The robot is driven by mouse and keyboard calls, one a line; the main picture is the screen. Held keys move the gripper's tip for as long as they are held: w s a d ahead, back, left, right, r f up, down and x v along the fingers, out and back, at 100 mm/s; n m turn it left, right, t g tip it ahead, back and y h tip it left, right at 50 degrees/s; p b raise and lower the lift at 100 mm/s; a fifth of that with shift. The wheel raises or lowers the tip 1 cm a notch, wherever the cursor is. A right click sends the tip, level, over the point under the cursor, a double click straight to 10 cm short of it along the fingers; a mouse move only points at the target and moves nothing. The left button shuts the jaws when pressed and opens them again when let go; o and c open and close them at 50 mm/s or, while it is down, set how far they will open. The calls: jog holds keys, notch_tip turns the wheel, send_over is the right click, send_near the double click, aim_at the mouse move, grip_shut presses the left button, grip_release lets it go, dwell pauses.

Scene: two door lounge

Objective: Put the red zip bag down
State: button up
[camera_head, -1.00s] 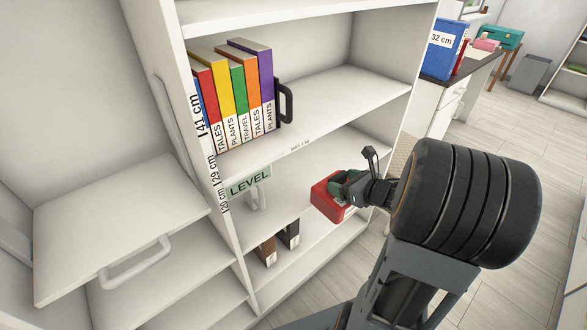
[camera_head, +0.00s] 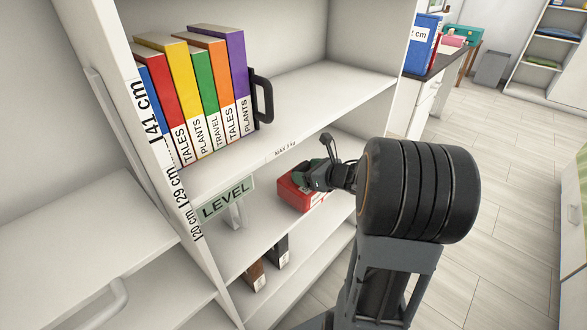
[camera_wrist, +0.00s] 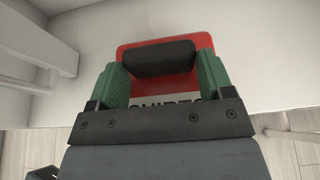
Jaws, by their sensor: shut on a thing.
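The red zip bag (camera_head: 297,197) is at the shelf level below the books, near the "LEVEL" sign. My gripper (camera_head: 309,178) is shut on its dark handle from the near right side. In the wrist view the bag (camera_wrist: 128,62) lies beyond the gripper (camera_wrist: 160,72), whose green fingers sit on both sides of the black handle (camera_wrist: 160,57). Part of a label shows on the bag, mostly covered by my gripper. I cannot tell whether the bag's underside touches the shelf board (camera_head: 248,232).
Several upright books (camera_head: 200,95) and a black bookend (camera_head: 262,97) stand on the shelf above. The green "LEVEL" sign (camera_head: 226,198) stands left of the bag. Two dark items (camera_head: 277,250) sit lower down. A counter with a blue container (camera_head: 421,42) is at the back right.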

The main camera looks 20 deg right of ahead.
jog(key=shift+w+a, duration=0.3)
jog(key=shift+w, duration=0.35)
jog(key=shift+w+a, duration=0.25)
jog(key=shift+w, duration=0.4)
jog(key=x, duration=0.3)
jog(key=shift+b, duration=0.4)
jog(key=shift+f, duration=0.15)
jog(key=shift+f+b, duration=0.25)
jog(key=shift+b, duration=0.05)
jog(key=o, duration=1.5)
jog(key=shift+c, duration=0.2)
